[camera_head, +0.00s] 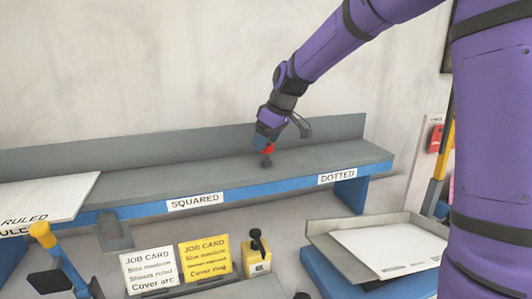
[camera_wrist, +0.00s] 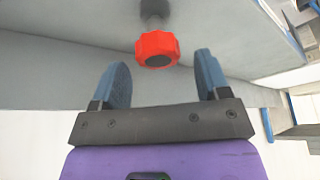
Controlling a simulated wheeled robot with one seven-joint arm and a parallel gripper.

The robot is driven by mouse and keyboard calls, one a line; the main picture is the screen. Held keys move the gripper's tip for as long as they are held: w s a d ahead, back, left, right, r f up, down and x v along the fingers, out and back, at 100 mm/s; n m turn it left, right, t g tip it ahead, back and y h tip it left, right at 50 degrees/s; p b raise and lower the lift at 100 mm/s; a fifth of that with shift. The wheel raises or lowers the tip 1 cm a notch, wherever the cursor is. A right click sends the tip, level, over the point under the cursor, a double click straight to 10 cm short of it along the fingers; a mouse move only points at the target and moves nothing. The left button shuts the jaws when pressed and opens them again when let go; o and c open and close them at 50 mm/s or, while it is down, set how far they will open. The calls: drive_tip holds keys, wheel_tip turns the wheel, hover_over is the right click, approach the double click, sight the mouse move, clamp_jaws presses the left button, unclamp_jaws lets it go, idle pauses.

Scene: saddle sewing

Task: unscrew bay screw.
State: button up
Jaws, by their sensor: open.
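The bay screw has a red lobed knob (camera_wrist: 157,48) with a dark centre on a grey shaft. In the wrist view it stands just beyond the fingertips, centred between them. In the head view the red knob (camera_head: 268,149) shows at the end of my arm, above a dark base (camera_head: 266,161) on the grey shelf (camera_head: 215,174). My gripper (camera_wrist: 160,75) is open, its two blue fingers apart with nothing between them. In the head view my gripper (camera_head: 268,140) is small and partly covers the knob.
The shelf has labels "SQUARED" (camera_head: 195,201) and "DOTTED" (camera_head: 337,177), with a grey back wall (camera_head: 180,146) behind. Job cards (camera_head: 150,271), a yellow block with a black knob (camera_head: 257,257) and a tray with white sheets (camera_head: 385,247) stand in front. White sheets (camera_head: 45,196) lie at left.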

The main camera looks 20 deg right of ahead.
sight(267, 159)
drive_tip(key=shift+m, duration=0.7)
drive_tip(key=shift+f, duration=2.5)
drive_tip(key=c, duration=1)
